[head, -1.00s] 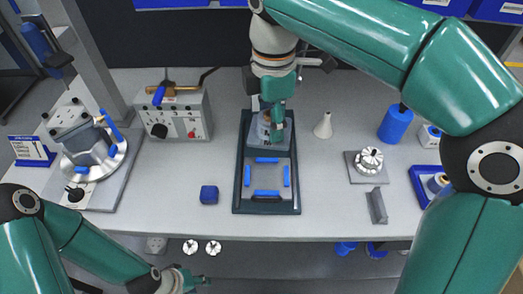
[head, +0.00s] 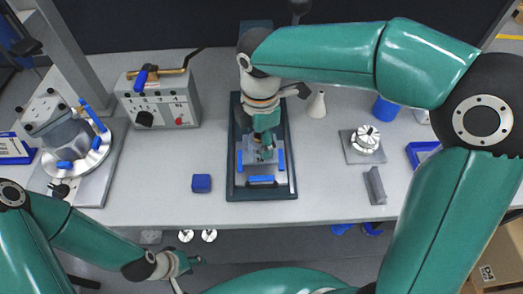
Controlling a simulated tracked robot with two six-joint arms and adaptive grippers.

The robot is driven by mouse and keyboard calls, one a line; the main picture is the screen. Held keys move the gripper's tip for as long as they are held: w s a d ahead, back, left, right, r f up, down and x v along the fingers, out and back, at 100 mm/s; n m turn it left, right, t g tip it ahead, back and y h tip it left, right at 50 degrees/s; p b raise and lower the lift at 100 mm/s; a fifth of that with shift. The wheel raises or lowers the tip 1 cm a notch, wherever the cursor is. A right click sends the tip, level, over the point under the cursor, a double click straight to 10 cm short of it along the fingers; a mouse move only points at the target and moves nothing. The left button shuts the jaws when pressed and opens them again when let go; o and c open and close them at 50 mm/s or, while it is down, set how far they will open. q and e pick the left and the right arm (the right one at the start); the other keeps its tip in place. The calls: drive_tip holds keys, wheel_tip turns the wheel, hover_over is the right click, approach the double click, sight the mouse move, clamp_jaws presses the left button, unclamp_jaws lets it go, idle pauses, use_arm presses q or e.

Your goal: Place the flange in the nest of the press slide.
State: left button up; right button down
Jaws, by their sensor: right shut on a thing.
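The press slide (head: 236,190) is a long dark frame on the middle of the bench. Its grey nest has blue pads at the left, right and near sides. My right gripper (head: 264,150) points down over the far part of the nest, shut on the flange (head: 254,156). The flange is a small grey piece, mostly hidden by the fingers. I cannot tell whether it touches the nest. The far blue pad is hidden. My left gripper (head: 190,263) is below the bench's front edge, away from the slide; its jaws are too small to read.
A blue cube (head: 201,183) lies left of the slide. A control box (head: 158,104) and a round fixture (head: 80,150) stand further left. To the right are a white funnel (head: 317,105), a chuck on a plate (head: 365,143) and a grey angle piece (head: 376,186). Bench between is clear.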

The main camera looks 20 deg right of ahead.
drive_tip(key=shift+f, duration=2.4)
drive_tip(key=shift+s, duration=0.1)
drive_tip(key=shift+c, duration=2.4)
unclamp_jaws()
drive_tip(key=shift+f, duration=0.1)
wheel_tip(320, 180, up, 12)
drive_tip(key=shift+r+p, duration=0.15)
drive_tip(key=shift+p, duration=0.15)
